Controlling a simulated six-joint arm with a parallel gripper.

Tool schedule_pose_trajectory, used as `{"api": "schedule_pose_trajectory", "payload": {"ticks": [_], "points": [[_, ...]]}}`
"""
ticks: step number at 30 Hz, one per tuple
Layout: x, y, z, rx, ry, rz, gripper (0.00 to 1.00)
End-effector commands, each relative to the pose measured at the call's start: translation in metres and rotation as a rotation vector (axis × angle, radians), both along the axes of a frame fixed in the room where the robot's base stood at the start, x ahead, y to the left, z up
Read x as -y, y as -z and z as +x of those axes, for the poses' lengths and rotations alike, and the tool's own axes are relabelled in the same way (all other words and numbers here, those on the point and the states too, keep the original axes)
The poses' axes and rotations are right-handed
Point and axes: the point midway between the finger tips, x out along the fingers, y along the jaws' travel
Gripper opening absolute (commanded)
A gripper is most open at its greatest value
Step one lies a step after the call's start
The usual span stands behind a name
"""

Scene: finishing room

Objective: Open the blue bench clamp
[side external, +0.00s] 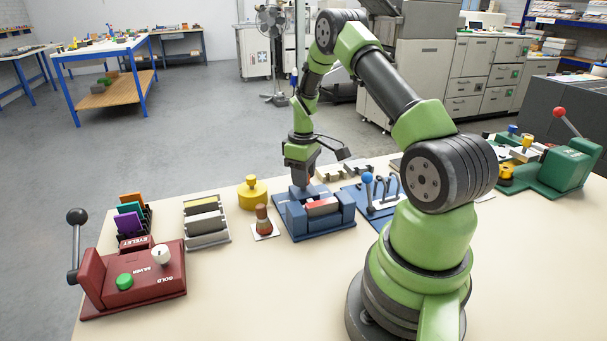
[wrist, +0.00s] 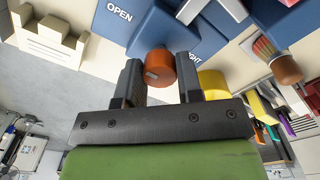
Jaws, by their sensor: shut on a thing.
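The blue bench clamp (side external: 335,222) stands on the table below my gripper, with a red and white piece lying in it. In the wrist view the clamp's blue body (wrist: 150,28) fills the top and carries the word OPEN on the left and a partly hidden word ending in IGHT on the right. An orange round knob (wrist: 160,64) with a pale mark sits on it. My gripper (side external: 303,184) points down at the clamp's far side. In the wrist view my gripper (wrist: 160,78) has one finger on each side of the knob and is shut on it.
A blue-knobbed lever device (side external: 367,180) stands close on the right, a green press (side external: 560,170) farther right. The table front is clear.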

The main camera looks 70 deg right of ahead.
Motion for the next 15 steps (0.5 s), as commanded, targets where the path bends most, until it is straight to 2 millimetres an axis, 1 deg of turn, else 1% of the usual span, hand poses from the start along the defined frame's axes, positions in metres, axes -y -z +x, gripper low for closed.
{"api": "schedule_pose_trajectory", "payload": {"ticks": [14, 15], "points": [[0.0005, -0.0011, 0.0007, 0.002, -0.016, -0.002, 0.10], [0.0005, -0.0011, 0.0007, 0.002, -0.016, -0.002, 0.38]]}}
